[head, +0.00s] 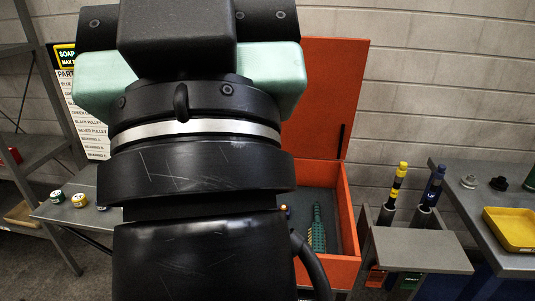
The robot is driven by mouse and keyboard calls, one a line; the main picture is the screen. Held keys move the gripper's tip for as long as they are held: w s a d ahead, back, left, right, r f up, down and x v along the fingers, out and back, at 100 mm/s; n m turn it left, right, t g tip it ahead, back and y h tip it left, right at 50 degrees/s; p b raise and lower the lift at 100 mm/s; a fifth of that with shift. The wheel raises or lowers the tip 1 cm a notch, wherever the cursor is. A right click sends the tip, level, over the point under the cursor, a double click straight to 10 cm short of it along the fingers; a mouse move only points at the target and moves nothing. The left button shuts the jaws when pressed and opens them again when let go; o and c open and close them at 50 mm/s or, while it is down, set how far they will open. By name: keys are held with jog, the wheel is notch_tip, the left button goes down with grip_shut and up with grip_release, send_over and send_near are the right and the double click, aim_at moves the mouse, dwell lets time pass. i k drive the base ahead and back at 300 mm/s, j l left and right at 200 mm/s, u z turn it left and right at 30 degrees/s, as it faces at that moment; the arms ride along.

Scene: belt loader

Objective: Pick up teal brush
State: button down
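The teal brush (318,232) lies inside an open orange box (347,213), right of my arm. Its narrow end points up in the picture and its wider, textured part is nearer me. My arm fills the middle of the head view and hides the left part of the box. The end of my arm, with my gripper (180,38), is at the top of the picture, apart from the brush in the image. Its fingertips are hidden, so I cannot tell whether it is open or shut. A pale mint-green block shows on both sides of it.
The box's raised orange lid (322,95) stands behind it. Right are a grey holder (415,250) with yellow-black and blue-black tools, and a table (470,190) with a yellow tray (512,229). Left are a grey bench (85,220) with small round parts and a metal shelf (35,160).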

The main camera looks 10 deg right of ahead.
aim_at(317, 240)
jog(key=z, duration=0.6)
jog(key=i+j+z, duration=0.7)
jog(key=j, duration=0.15)
jog(key=i+j+z, duration=0.2)
jog(key=j, duration=0.15)
jog(key=j+z, duration=0.25)
jog(key=j, duration=0.15)
jog(key=i+j, duration=0.1)
jog(key=j, duration=0.2)
jog(key=i+j, duration=0.1)
jog(key=j, duration=0.15)
